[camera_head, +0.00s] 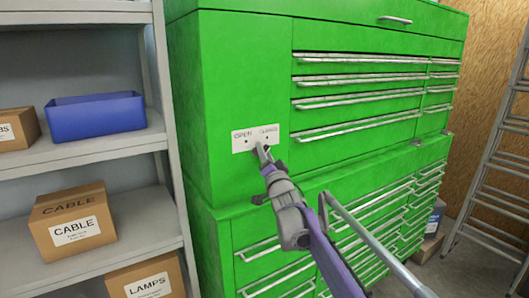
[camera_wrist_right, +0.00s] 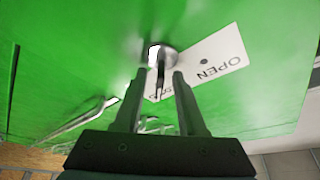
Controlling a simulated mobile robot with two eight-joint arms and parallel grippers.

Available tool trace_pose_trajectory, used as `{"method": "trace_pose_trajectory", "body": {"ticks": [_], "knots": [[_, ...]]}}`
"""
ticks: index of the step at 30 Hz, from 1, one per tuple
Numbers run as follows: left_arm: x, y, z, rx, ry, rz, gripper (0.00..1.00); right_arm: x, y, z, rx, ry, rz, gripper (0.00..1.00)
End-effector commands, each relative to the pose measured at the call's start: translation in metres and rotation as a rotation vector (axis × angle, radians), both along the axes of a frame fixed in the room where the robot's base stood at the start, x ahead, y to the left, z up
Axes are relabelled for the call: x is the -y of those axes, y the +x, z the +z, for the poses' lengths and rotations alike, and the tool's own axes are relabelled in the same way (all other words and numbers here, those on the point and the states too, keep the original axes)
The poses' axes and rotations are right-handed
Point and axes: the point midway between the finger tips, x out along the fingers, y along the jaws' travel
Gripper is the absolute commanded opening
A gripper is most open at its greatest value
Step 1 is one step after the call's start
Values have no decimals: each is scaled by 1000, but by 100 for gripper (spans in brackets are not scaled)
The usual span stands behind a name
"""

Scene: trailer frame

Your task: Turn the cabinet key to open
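The green tool cabinet (camera_head: 232,90) has a white label (camera_head: 246,145) with OPEN on its left and CLOSED on its right. My right gripper (camera_head: 263,153) is at the label's lower edge and hides most of the lock and key in the head view. In the right wrist view, the key (camera_wrist_right: 161,80) stands out from a round metal lock (camera_wrist_right: 168,58) beside the label. The fingers of my right gripper (camera_wrist_right: 160,76) are apart, one on each side of the key, with gaps visible. My left gripper is not in view.
A grey shelf (camera_head: 95,153) at left holds a blue bin (camera_head: 95,116) and several cardboard boxes, including one marked CABLE (camera_head: 72,222). Drawers with long metal handles (camera_head: 355,130) cover the cabinet's right part. A metal ladder (camera_head: 490,180) leans at the far right.

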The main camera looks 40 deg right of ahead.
Motion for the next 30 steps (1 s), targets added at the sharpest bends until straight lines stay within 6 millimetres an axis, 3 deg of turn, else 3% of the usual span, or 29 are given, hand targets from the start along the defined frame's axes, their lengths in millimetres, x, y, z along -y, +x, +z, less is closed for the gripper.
{"method": "trace_pose_trajectory", "body": {"ticks": [7,14,30], "knots": [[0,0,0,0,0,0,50,0,1,0,0,0,0,40],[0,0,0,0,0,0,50,0,1,0,0,0,0,0],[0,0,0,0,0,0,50,0,0,0,-4,-33,-1,0]]}}
